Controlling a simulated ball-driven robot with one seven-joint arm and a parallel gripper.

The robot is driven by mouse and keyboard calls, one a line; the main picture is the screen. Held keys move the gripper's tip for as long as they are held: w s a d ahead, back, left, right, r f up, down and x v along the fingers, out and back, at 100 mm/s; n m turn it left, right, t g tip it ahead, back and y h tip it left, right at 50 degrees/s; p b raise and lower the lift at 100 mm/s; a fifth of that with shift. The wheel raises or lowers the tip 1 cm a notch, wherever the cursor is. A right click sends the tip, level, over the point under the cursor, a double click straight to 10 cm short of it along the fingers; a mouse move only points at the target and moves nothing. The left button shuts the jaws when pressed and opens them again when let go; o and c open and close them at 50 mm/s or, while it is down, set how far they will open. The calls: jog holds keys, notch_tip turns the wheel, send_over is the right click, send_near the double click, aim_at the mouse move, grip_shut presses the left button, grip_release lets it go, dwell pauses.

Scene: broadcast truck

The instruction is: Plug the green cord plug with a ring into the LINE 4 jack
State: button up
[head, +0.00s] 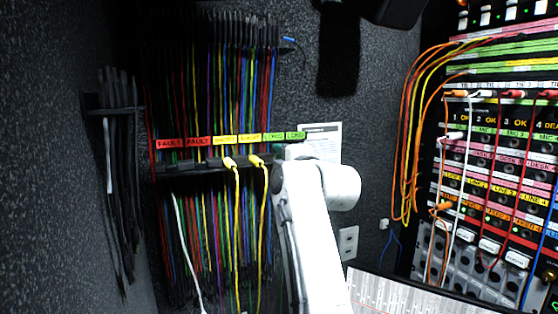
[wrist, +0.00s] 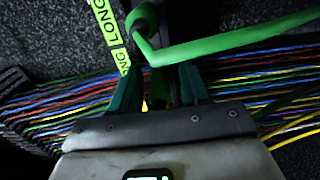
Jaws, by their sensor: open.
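The green cord plug (wrist: 145,18) shows at the top of the wrist view, with its thick green cord (wrist: 235,42) bending off to the right. I cannot make out a ring on it. My gripper (wrist: 161,86) has its two teal fingers apart, just below the bend of the cord; a dark, partly lit piece shows between them. In the head view my gripper (head: 294,150) is at the right end of the cord rack, mostly hidden by my white arm. The yellow LINE 4 label (head: 535,200) is on the jack panel at the right; its jack is too small to make out clearly.
The cord rack (head: 185,167) holds many hanging cords and carries red FAULT, yellow and green LONG labels (wrist: 103,20). Two yellow plugs (head: 230,162) stand in it. Orange, white, red and blue cords hang across the jack panel (head: 490,150). A wall outlet (head: 348,242) is between them.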

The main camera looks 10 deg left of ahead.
jog(key=shift+c, duration=0.4)
jog(key=shift+r, duration=0.1)
jog(key=c, duration=0.5)
jog(key=shift+r, duration=0.2)
grip_shut()
jog(key=shift+o, duration=2.3)
grip_release()
jog(key=o, duration=0.9)
jog(key=shift+f, duration=0.25)
jog(key=shift+c, duration=0.2)
jog(key=shift+s+d+f+b, duration=0.1)
jog(key=shift+s+d+b, duration=0.2)
jog(key=shift+s, duration=0.1)
jog(key=b+v, duration=0.3)
jog(key=v, duration=0.6)
jog(key=shift+s+d+b, duration=0.2)
jog(key=shift+s+b, duration=0.1)
